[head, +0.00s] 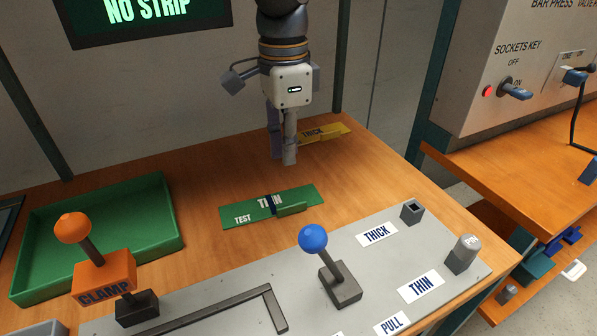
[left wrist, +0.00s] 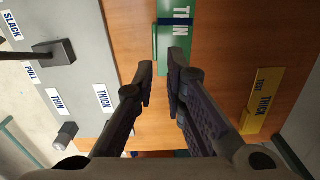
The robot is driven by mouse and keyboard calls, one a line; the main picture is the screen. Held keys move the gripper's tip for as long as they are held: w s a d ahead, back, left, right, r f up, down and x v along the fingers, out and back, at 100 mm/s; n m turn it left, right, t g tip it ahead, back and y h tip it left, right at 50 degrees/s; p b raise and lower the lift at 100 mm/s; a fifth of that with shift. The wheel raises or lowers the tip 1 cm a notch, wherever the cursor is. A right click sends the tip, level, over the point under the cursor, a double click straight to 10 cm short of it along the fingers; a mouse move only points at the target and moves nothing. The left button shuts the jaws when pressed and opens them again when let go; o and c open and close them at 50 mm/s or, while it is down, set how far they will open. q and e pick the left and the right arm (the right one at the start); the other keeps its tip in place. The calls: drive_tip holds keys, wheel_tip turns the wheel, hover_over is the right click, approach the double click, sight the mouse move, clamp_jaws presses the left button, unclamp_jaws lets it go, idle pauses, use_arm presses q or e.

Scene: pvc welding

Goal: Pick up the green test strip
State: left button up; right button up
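The green test strip (head: 300,196), lettered TEST and THIN, lies flat on the wooden table (head: 360,190). It has a dark band across its middle and a small green raised tab on its near edge. It also shows at the top of the left wrist view (left wrist: 176,36), beyond my fingertips. My left gripper (head: 284,155) points down above the table, behind the strip in the head view and apart from it. In the left wrist view its two fingers (left wrist: 160,62) are parted with nothing between them. My right gripper is not in view.
A yellow THICK strip (head: 330,131) lies behind my left gripper. A green tray (head: 150,222) stands at left. In front is a grey panel (head: 385,262) with an orange CLAMP lever (head: 103,277) and a blue-knobbed lever (head: 313,238). A screen (head: 150,12) reads NO STRIP.

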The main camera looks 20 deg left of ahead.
sight(282, 207)
use_arm(q)
drive_tip(key=f, duration=0.3)
drive_tip(key=s+f, duration=0.1)
drive_tip(key=f, duration=0.3)
drive_tip(key=s+f, duration=0.1)
drive_tip(key=f, duration=0.3)
drive_tip(key=shift+a+f, duration=0.15)
drive_tip(key=shift+a, duration=0.15)
drive_tip(key=shift+w+f, duration=0.1)
drive_tip(key=shift+f, duration=0.15)
clamp_jaws()
drive_tip(key=shift+r, duration=0.1)
